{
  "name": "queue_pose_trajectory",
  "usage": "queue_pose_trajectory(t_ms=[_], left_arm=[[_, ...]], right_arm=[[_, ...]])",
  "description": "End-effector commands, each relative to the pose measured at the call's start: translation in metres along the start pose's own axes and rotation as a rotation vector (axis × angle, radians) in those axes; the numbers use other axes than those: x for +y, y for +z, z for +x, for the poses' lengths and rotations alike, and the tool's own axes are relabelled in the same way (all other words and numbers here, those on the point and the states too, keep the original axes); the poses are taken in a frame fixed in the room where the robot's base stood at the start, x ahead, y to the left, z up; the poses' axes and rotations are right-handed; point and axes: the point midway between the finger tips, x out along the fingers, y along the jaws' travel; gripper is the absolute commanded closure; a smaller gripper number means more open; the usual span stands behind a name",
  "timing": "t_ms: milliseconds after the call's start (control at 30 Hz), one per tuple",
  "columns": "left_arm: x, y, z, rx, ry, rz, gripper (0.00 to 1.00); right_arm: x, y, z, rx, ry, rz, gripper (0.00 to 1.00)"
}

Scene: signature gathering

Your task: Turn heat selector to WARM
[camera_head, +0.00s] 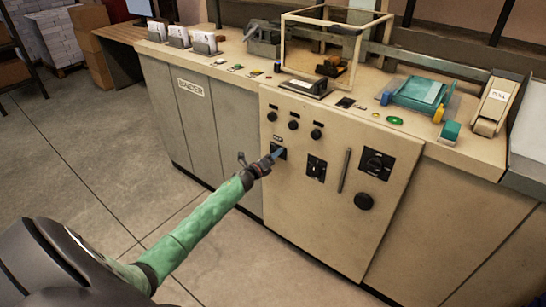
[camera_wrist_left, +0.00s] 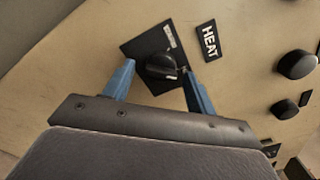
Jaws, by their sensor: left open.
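The heat selector is a black knob (camera_wrist_left: 160,66) on a square black plate, on the beige cabinet front. A HEAT label (camera_wrist_left: 208,41) is beside the plate in the wrist view. A small white marking on the plate is too small to read. My left gripper (camera_wrist_left: 158,68) is open, its blue fingers on either side of the knob; I cannot tell whether they touch it. In the head view, my left gripper (camera_head: 276,155) is at the selector's plate (camera_head: 282,152) and partly hides it. My right gripper is not in view.
Three small black knobs (camera_head: 294,125) are above the selector. To its right are a black switch plate (camera_head: 316,168), an upright handle (camera_head: 345,170), a larger dial (camera_head: 376,163) and a round knob (camera_head: 364,201). The counter above holds a framed machine (camera_head: 335,62) and a teal stack (camera_head: 420,92).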

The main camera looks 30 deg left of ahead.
Motion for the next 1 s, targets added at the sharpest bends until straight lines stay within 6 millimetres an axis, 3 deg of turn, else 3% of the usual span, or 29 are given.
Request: queue_pose_trajectory(t_ms=[67, 267, 667, 1000], left_arm=[[0.0, 0.0, 0.0, 0.0, 0.0, 0.0, 0.48], [0.0, 0.0, 0.0, 0.0, 0.0, 0.0, 0.87], [0.0, 0.001, 0.0, 0.0, 0.001, -0.062, 0.88], [-0.002, 0.001, 0.0, 0.0, 0.001, -0.317, 0.88]], right_arm=[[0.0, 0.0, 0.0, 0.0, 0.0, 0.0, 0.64], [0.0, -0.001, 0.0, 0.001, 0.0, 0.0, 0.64], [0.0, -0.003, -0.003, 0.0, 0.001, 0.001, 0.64], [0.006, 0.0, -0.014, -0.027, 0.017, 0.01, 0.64]])
